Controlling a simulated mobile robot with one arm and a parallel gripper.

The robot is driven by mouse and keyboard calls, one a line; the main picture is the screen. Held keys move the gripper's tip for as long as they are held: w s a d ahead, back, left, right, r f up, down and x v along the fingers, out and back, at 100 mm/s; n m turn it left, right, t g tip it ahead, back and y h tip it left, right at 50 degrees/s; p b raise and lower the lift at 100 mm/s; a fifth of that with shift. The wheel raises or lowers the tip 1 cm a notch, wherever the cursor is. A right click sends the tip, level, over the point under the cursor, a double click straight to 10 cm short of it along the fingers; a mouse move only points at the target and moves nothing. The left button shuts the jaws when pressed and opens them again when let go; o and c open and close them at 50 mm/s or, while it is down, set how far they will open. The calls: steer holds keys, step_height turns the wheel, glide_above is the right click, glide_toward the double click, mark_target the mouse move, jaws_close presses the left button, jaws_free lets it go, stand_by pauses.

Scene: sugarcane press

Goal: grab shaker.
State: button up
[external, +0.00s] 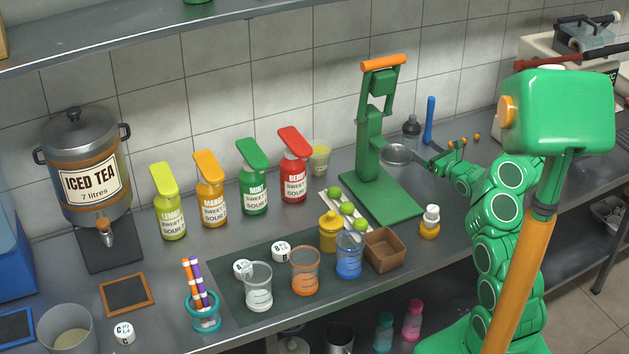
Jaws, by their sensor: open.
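A small dark grey bottle with a rounded top (411,131), shaped like a shaker, stands at the back of the counter to the right of the green press. A small orange bottle with a white top (430,222) stands nearer the front and could also be a shaker; I cannot tell which is meant. My gripper (452,150) is open and appears empty, above the counter to the right of the press. It is to the right of the grey bottle and apart from it. Its fingers are small in the picture.
The green press (368,130) with an orange handle stands left of my gripper. A blue upright handle (430,120) is close by the grey bottle. Cups, a brown square bowl (385,249) and a yellow pot (329,232) stand along the front. Sauce bottles line the back left.

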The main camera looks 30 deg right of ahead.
mark_target(416, 147)
steer(key=shift+w+a, duration=0.25)
steer(key=shift+w, duration=0.85)
steer(key=w, duration=0.1)
steer(key=w+a, duration=0.1)
steer(key=w, duration=0.1)
steer(key=shift+w+a+f, duration=0.2)
steer(key=shift+f, duration=0.1)
steer(key=shift+w+a+r, duration=0.1)
steer(key=shift+w+a, duration=0.05)
steer(key=shift+w, duration=0.6)
steer(key=c, duration=1.4)
